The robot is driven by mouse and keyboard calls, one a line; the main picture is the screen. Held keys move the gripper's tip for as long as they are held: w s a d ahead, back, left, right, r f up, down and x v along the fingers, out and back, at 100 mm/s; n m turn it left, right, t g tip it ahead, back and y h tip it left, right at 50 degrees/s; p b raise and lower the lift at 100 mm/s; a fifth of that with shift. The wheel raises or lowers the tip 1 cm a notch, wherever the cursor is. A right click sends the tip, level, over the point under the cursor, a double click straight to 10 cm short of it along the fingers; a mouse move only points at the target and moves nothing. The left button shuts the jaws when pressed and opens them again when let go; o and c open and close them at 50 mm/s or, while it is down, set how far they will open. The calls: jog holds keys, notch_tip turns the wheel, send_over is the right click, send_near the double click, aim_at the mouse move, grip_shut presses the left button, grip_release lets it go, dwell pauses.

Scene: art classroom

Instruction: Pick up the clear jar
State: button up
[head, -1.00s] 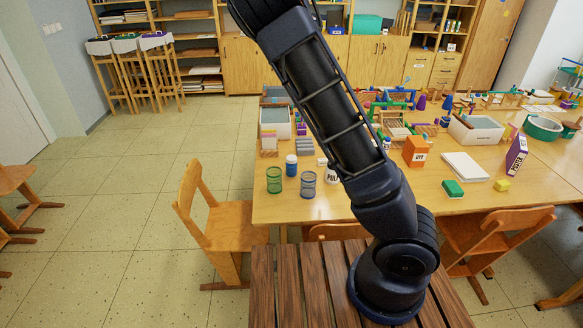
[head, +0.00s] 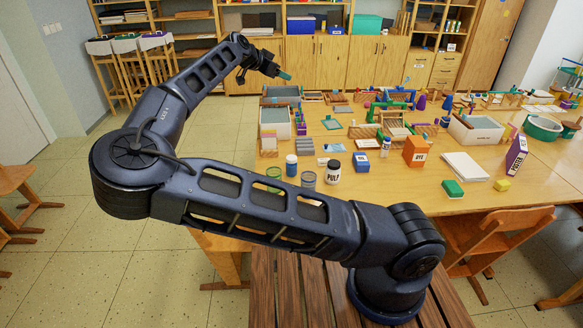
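I cannot make out for sure which thing is the clear jar. A small jar with a blue lid (head: 291,166) stands upright near the table's left front part. Beside it stands a pale labelled jar with a black lid (head: 333,172). A small bottle with a blue cap (head: 385,147) stands further right. My gripper (head: 277,73) is raised at the far left of the table, beyond these jars and apart from them. A small teal piece shows at its tip; I cannot tell whether it is a fingertip or something held. The finger opening is too small to judge.
My arm partly hides a green mesh cup (head: 273,174) and a grey mesh cup (head: 308,180). An orange box (head: 415,151), a blue box (head: 362,161), and a white bin (head: 476,131) stand on the table (head: 400,186). A chair (head: 497,243) is at the front right.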

jog(key=s+a+r+n+h, duration=0.2)
jog(key=s+a+r, duration=0.2)
send_near(289, 159)
jog(key=shift+x, duration=4.7)
jog(key=shift+c, duration=0.4)
grip_shut()
